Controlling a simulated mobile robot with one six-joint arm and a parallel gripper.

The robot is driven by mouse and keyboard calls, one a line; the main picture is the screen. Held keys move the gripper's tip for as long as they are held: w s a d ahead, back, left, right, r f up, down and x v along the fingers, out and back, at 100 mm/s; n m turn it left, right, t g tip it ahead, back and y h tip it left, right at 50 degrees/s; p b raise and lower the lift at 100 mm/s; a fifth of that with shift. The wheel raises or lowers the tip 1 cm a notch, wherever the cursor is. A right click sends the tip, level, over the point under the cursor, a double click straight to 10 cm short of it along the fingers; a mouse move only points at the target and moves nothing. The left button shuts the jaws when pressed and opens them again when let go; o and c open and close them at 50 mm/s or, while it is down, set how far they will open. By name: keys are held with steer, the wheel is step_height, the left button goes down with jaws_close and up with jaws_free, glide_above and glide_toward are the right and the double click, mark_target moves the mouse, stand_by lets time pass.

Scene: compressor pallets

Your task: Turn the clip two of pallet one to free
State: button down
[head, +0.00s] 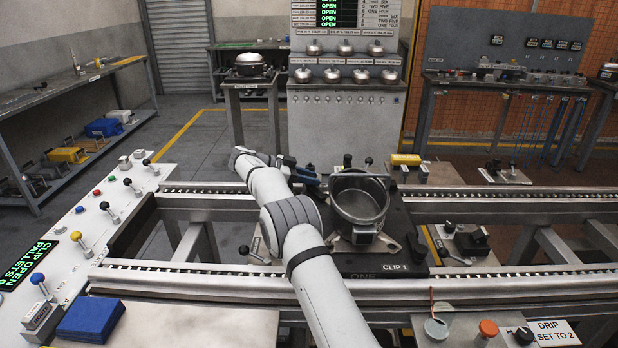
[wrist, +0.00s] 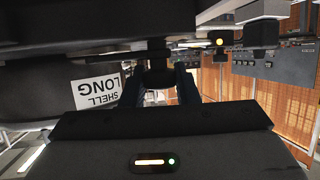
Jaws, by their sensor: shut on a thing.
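Pallet one (head: 417,255) is a dark plate across the two rails, marked ONE and CLIP 1 on its near edge. An open round metal shell (head: 358,205) stands on it. My gripper (head: 313,178) is at the shell's back left side. In the wrist view my gripper (wrist: 158,90) is shut on a dark knob (wrist: 157,72), which I take for clip two; its setting cannot be read. A white label reading SHELL LONG (wrist: 97,92) shows upside down beside it. My arm partly hides the pallet's left side.
The control panel (head: 75,245) with coloured levers reads CLIP OPEN, PALLETS. A blue block (head: 92,318) lies at its near end. A dark knob (head: 347,160) stands behind the shell. A yellow item (head: 405,159) lies behind the far rail, and a dark fixture (head: 468,240) is right of the pallet.

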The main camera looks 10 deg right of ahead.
steer(key=c, duration=1.4)
jaws_free()
steer(key=shift+w+a+r, duration=0.1)
steer(key=shift+w+r, duration=0.05)
steer(key=shift+o, duration=1.4)
steer(key=p+v, duration=0.1)
steer(key=v, duration=0.4)
steer(key=shift+a+r, duration=0.1)
steer(key=shift+a, duration=0.15)
steer(key=shift+p+v, duration=0.95)
steer(key=shift+v, duration=0.05)
